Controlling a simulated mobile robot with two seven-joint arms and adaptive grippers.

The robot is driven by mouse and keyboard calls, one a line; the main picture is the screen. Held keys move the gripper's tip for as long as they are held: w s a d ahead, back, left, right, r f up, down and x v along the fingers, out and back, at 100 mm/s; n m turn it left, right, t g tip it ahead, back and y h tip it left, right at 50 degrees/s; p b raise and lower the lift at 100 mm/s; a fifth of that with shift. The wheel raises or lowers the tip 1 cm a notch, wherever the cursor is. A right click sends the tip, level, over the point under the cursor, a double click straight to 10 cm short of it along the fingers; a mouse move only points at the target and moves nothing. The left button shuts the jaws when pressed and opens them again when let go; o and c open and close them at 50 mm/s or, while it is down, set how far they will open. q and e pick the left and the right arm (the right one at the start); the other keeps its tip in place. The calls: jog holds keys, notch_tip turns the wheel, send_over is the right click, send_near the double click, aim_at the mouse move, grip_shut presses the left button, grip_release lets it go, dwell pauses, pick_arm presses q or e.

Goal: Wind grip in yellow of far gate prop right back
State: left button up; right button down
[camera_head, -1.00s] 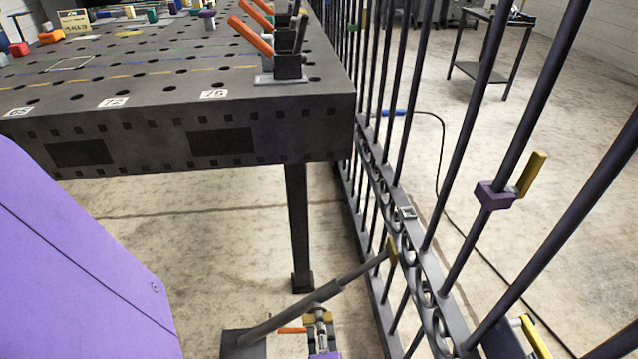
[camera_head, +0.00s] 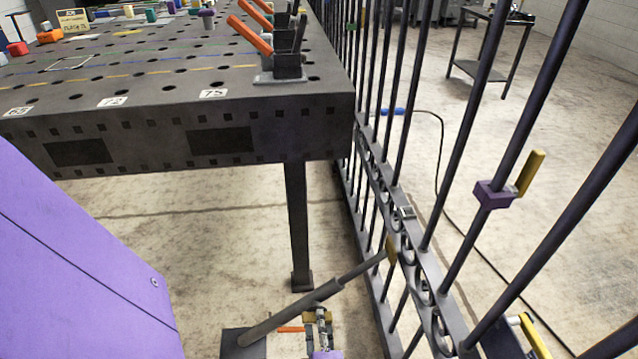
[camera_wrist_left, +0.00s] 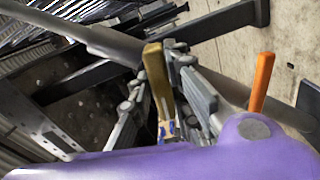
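The far gate prop (camera_head: 292,316) is a dark telescoping tube. It slants up from a dark foot on the floor to the barred gate (camera_head: 420,262), where a yellow plate (camera_head: 391,249) sits at its upper end. Its yellow grip (camera_wrist_left: 157,78) stands between the fingers of my left gripper (camera_wrist_left: 156,88) in the left wrist view. The fingers look closed on it, one on each side. In the head view my left gripper (camera_head: 319,322) is small at the bottom, beside the tube. My right gripper is not in view.
An orange handle (camera_wrist_left: 262,80) rises close to my left gripper. A dark perforated table (camera_head: 180,95) fills the upper left, with one leg (camera_head: 298,225) behind the prop. A purple block with a yellow handle (camera_head: 528,172) is on a gate bar.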

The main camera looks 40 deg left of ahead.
pick_arm(q)
jog(key=o, duration=0.3)
dwell(0.4)
